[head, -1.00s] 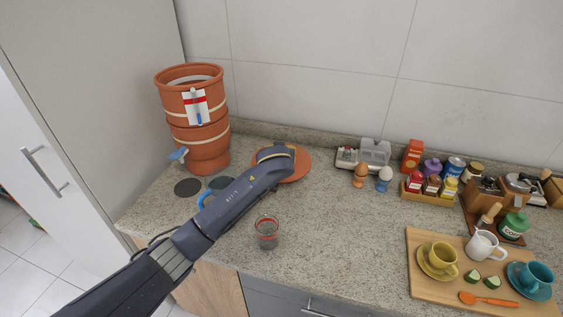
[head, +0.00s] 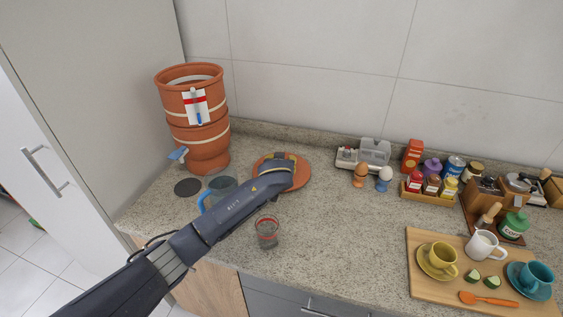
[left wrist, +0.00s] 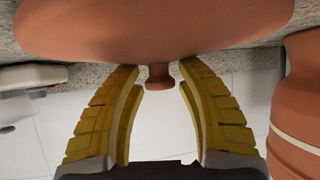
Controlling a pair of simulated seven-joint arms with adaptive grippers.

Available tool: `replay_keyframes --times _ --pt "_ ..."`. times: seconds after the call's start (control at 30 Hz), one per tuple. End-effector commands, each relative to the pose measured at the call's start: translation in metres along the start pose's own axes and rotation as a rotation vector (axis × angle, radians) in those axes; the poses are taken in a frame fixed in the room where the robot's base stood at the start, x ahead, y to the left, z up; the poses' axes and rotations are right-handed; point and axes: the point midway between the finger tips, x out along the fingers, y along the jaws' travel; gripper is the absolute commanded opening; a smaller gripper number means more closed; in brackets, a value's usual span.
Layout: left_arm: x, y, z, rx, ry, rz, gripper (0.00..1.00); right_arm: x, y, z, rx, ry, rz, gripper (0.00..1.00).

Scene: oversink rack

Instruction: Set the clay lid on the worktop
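The clay lid (head: 302,178) is a round terracotta disc low at the worktop (head: 335,230), right of the clay water filter (head: 208,152). It looks flat on the surface, though my gripper covers part of it. My left gripper (head: 288,160) is over the lid. In the left wrist view the lid (left wrist: 150,30) fills the top, and its small knob (left wrist: 160,76) sits between the yellow fingertips (left wrist: 161,68). Gaps show on both sides of the knob, so the fingers are open around it. My right gripper is not in view.
A clear glass with a red band (head: 267,232) and a blue-handled jug (head: 220,187) stand close to my left arm. A dark disc (head: 187,187) lies by the filter. Egg cups (head: 361,175), a condiment tray (head: 428,194) and a breakfast board (head: 420,285) are at right. The centre worktop is clear.

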Motion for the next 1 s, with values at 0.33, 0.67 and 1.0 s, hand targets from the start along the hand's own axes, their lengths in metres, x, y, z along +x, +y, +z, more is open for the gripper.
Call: replay_keyframes --times 0.33,0.67,1.0 --pt "-0.001 -0.001 -0.003 0.002 0.002 -0.001 0.42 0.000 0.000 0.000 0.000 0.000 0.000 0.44" --pt "-0.037 0.001 -0.001 -0.002 0.000 0.003 0.42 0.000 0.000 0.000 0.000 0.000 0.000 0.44" --pt "-0.070 0.001 -0.002 0.000 -0.001 0.001 0.42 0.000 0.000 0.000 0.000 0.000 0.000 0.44"
